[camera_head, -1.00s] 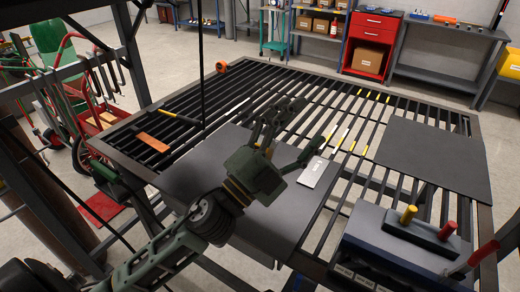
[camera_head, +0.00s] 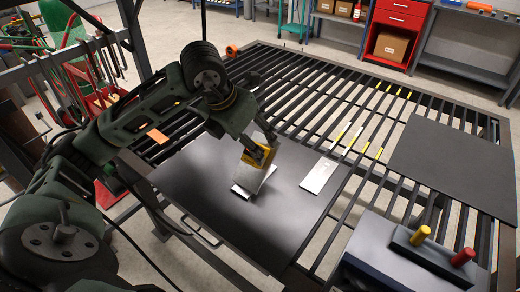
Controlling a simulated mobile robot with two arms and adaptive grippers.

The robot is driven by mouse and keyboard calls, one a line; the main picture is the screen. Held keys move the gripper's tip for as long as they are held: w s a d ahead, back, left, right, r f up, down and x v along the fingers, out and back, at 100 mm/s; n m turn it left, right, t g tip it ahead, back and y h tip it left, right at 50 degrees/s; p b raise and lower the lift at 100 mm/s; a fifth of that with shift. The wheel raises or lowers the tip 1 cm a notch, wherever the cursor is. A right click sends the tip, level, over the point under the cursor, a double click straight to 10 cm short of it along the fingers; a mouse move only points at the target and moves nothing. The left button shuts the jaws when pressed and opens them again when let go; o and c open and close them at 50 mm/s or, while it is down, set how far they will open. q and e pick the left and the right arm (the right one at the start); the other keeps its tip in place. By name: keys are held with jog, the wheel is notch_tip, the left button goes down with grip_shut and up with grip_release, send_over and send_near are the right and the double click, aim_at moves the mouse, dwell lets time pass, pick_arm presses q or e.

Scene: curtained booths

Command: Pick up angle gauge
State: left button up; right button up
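A yellow and silver piece (camera_head: 257,172), which looks like the angle gauge, is at the dark plate (camera_head: 210,190) on the slatted table. Its yellow part is at the top and its silver face slopes down to the plate. My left gripper (camera_head: 258,146) reaches down over it from above, with its fingers at the yellow part. The wrist partly hides the fingers, so I cannot tell whether they are closed on it. My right gripper is not in view.
A silver flat tool (camera_head: 318,176) lies right of the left gripper. Yellow-ended strips (camera_head: 373,150) lie on the slats. A second dark plate (camera_head: 455,165) is at right. A dark box with yellow and red handles (camera_head: 420,235) stands at the front right.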

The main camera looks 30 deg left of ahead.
aim_at(250, 157)
pick_arm(q)
jog(key=shift+y, duration=0.3)
jog(key=p+x, duration=0.1)
jog(key=x, duration=0.2)
jog(key=a+p+x, duration=0.1)
jog(key=x, duration=0.2)
jog(key=shift+s+a+f+p, duration=0.15)
jog(key=shift+s+p, duration=0.05)
jog(key=shift+p, duration=0.2)
jog(key=shift+w+f, duration=0.2)
jog(key=shift+f, duration=0.4)
jog(key=c, duration=1.3)
jog(key=shift+r, duration=0.1)
jog(key=shift+c, duration=0.8)
